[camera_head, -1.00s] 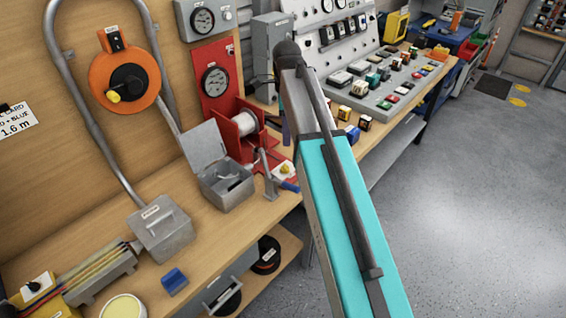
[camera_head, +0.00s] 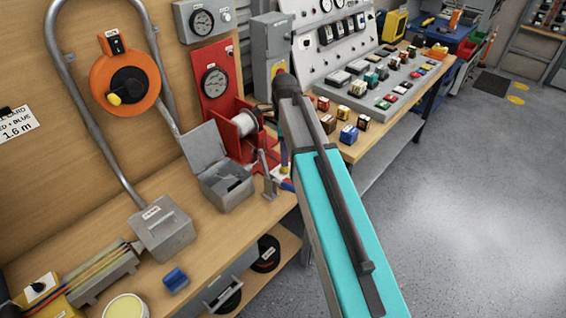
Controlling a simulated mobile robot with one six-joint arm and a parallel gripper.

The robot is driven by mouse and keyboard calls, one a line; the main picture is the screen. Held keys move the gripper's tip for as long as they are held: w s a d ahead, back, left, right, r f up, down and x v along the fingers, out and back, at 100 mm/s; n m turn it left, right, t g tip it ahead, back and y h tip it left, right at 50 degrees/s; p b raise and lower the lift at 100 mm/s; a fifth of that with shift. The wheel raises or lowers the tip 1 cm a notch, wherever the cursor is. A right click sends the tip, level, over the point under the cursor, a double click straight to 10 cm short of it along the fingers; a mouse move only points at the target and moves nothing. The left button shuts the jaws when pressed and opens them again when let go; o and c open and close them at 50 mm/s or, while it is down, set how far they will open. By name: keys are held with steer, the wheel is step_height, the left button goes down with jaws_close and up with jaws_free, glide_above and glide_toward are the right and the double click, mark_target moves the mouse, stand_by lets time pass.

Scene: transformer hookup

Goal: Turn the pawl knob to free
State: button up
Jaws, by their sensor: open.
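A small yellow knob (camera_head: 284,169), which looks like the pawl knob, is on the pale plate at the foot of the red winder (camera_head: 241,128) with its white spool. My gripper (camera_head: 284,158) shows only as a dark, narrow part pointing down just above the knob. My arm hides most of the gripper and the plate's right side. The gripper is open, with nothing seen in it. I cannot tell whether a finger touches the knob or which way the knob is set.
A grey lever stand (camera_head: 268,175) and an open grey box (camera_head: 225,183) stand close on the left. An orange reel (camera_head: 125,82) hangs on the wall. Small coloured blocks (camera_head: 348,134) lie to the right. The floor (camera_head: 470,220) at right is clear.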

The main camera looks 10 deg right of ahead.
mark_target(284, 169)
steer(key=shift+f+p, duration=0.45)
steer(key=shift+f, duration=2.25)
steer(key=c, duration=1.1)
